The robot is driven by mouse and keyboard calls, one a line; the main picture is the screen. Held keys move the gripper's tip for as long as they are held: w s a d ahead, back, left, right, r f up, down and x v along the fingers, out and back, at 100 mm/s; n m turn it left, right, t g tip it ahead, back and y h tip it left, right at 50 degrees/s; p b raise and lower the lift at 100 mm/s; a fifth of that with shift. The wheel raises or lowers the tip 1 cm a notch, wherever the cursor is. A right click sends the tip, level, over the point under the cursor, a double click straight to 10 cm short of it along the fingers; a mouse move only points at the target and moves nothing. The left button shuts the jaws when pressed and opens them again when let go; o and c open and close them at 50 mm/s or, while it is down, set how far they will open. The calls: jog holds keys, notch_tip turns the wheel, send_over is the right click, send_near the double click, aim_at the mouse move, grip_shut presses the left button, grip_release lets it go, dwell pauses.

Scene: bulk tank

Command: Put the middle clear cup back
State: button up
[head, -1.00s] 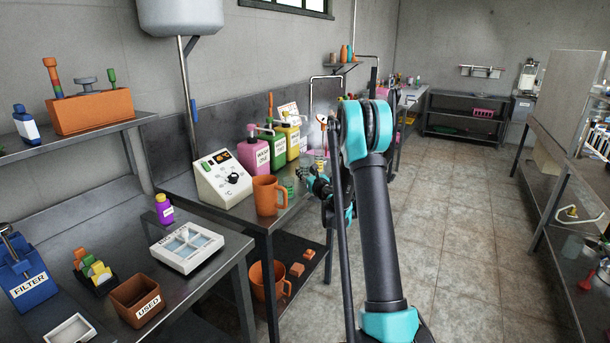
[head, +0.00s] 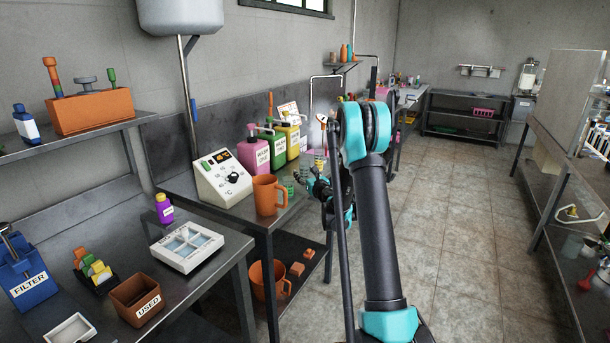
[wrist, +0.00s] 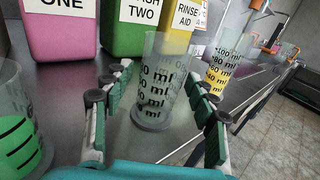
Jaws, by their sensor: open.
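The middle clear cup (wrist: 153,90), with dark ml marks, stands upright on the metal counter in the wrist view. My gripper (wrist: 158,78) is open, with a finger on each side of this cup and visible gaps. A third clear cup with yellow low down (wrist: 228,72) stands to the right, partly behind the right finger. In the head view my gripper (head: 318,188) is small at the counter's front edge, partly hidden by my arm.
Pink (wrist: 58,25), green (wrist: 130,28) and yellow (wrist: 178,25) jugs stand behind the cups. An orange mug (head: 268,196) and a white control box (head: 222,180) stand left of my gripper. The floor (head: 470,220) to the right is clear.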

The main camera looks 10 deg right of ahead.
jog(key=s+d+r+m+g+h, duration=0.1)
jog(key=s+d+r+m+h, duration=0.15)
jog(key=s+d+m, duration=0.4)
jog(key=s+d+r+m+g+h, duration=0.1)
jog(key=s+d+r+m+h, duration=0.2)
jog(key=s+m, duration=0.65)
jog(key=s+d+r+m+g+h, duration=0.1)
jog(key=s+d+m+h, duration=0.35)
jog(key=s+m, duration=0.4)
jog(key=s+a+f+m+g+y, duration=0.1)
jog(key=s+a+f+m+g, duration=0.2)
jog(key=s, duration=0.7)
jog(key=s+a+f+m+g+y, duration=0.2)
jog(key=s+f+m, duration=0.4)
jog(key=s, duration=0.4)
jog(key=s+a+f+m+g+y, duration=0.2)
jog(key=s+a+f+m+g, duration=0.3)
jog(key=s, duration=0.6)
jog(key=shift+f+m, duration=0.15)
jog(key=shift+m, duration=0.2)
